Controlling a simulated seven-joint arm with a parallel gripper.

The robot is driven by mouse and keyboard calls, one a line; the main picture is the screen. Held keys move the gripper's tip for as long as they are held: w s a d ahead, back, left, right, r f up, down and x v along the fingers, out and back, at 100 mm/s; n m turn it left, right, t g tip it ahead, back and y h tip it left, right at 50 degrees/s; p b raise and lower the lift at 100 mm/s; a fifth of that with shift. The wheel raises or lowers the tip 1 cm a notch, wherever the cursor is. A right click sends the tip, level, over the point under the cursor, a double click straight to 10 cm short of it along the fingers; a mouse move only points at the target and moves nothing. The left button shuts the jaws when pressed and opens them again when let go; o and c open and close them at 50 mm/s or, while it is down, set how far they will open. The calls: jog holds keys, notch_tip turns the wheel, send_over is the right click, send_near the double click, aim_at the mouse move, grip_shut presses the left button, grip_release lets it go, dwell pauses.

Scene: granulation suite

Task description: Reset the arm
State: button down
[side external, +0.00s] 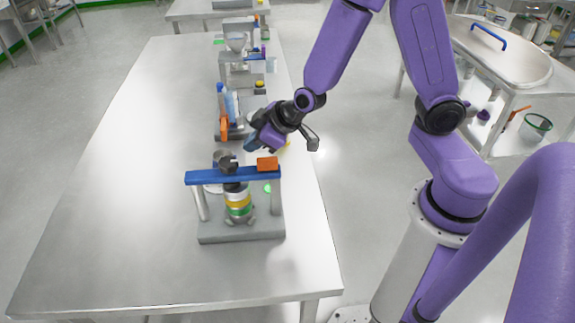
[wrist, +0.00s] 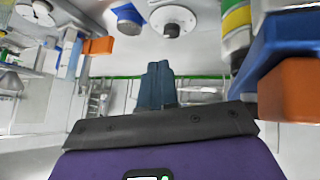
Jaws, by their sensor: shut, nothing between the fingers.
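My purple arm reaches over the metal table (side external: 110,160) from the right in the side view. My gripper (side external: 252,143) is near the table's right edge, tilted and pointing left, behind the press-like stand. In the wrist view the two blue fingers of my gripper (wrist: 158,80) lie together with nothing between them. The fingertips are partly hard to make out in the side view.
A stand with a blue crossbar (side external: 205,178), orange block (side external: 267,164) and banded cylinder (side external: 238,203) is close in front of my gripper. A rack with blue and orange parts (side external: 224,128) stands just behind. The table's left side is clear.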

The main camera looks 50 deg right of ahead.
jog(key=s+a+r+g+y, duration=0.1)
jog(key=s+r, duration=0.1)
jog(key=s+a+r+g, duration=0.1)
jog(key=s+r, duration=0.2)
jog(key=s+a+r+g+y, duration=0.1)
jog(key=s+r, duration=0.2)
jog(key=shift+s+a+r+y, duration=0.15)
jog(key=shift+a+y, duration=0.05)
jog(key=shift+y, duration=0.1)
jog(key=s+d+n+g+h, duration=0.2)
jog(key=s+d+n, duration=0.1)
jog(key=s, duration=0.6)
jog(key=s+d+n+g+h, duration=0.2)
jog(key=s+d, duration=0.2)
jog(key=s, duration=0.5)
jog(key=shift+d+r+n+g, duration=0.15)
jog(key=shift+d+n+g, duration=0.1)
jog(key=shift+n+g, duration=0.15)
jog(key=shift+s, duration=0.1)
dwell(4.6)
